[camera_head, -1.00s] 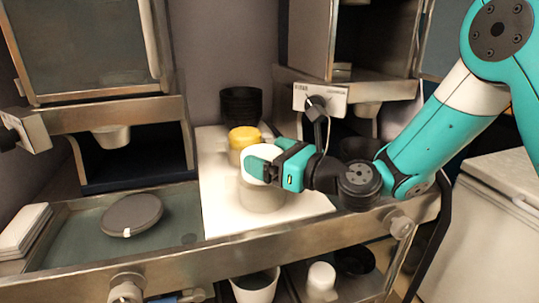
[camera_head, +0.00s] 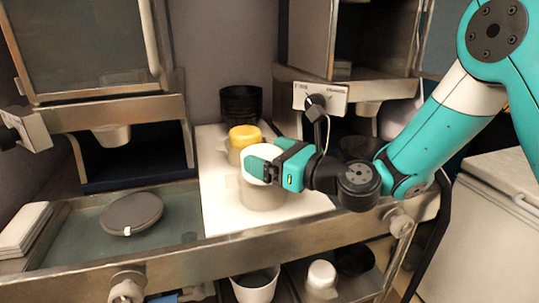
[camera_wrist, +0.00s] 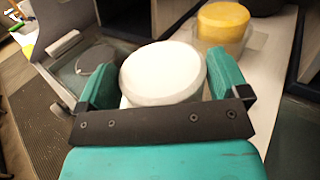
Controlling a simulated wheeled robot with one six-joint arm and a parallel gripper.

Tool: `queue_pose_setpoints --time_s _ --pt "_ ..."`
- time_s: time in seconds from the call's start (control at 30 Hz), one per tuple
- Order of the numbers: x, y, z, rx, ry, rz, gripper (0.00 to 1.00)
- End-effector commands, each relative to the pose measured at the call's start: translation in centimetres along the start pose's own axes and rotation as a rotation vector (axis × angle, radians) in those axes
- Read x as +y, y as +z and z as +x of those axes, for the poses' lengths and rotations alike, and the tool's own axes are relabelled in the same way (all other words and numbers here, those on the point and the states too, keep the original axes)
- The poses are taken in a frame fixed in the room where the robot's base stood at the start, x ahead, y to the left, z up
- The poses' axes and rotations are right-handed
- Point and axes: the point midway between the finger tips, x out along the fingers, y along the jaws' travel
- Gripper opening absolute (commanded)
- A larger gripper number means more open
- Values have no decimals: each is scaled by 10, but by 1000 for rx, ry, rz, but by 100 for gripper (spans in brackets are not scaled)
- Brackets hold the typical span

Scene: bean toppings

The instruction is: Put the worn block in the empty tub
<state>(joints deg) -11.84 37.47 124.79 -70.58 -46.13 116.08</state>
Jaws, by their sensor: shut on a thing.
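A white round block (camera_head: 256,157) is between the teal fingers of my gripper (camera_head: 270,157), which is shut on it. In the wrist view the block (camera_wrist: 162,75) fills the space between both fingertips. A translucent tub (camera_head: 262,196) stands on the white board directly below the block. The fingers hide part of its rim, so I cannot tell whether the block's lower edge is inside it. A yellow round block (camera_head: 243,134) sits in another clear tub (camera_head: 236,156) just behind; both also show in the wrist view, the yellow block (camera_wrist: 223,20) at upper right.
The white board (camera_head: 218,205) lies on the counter. Black stacked bowls (camera_head: 240,103) stand at the back. A dark round lid (camera_head: 131,213) lies on the left tray. A machine with a hanging cable (camera_head: 318,97) is behind my gripper. White cups (camera_head: 256,287) stand on a lower shelf.

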Motion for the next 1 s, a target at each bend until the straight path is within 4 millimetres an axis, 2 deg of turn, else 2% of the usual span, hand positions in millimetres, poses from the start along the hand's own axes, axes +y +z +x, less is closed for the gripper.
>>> queue_pose_setpoints --time_s 1.0 --pt "0 -12 0 -2 0 0 60"
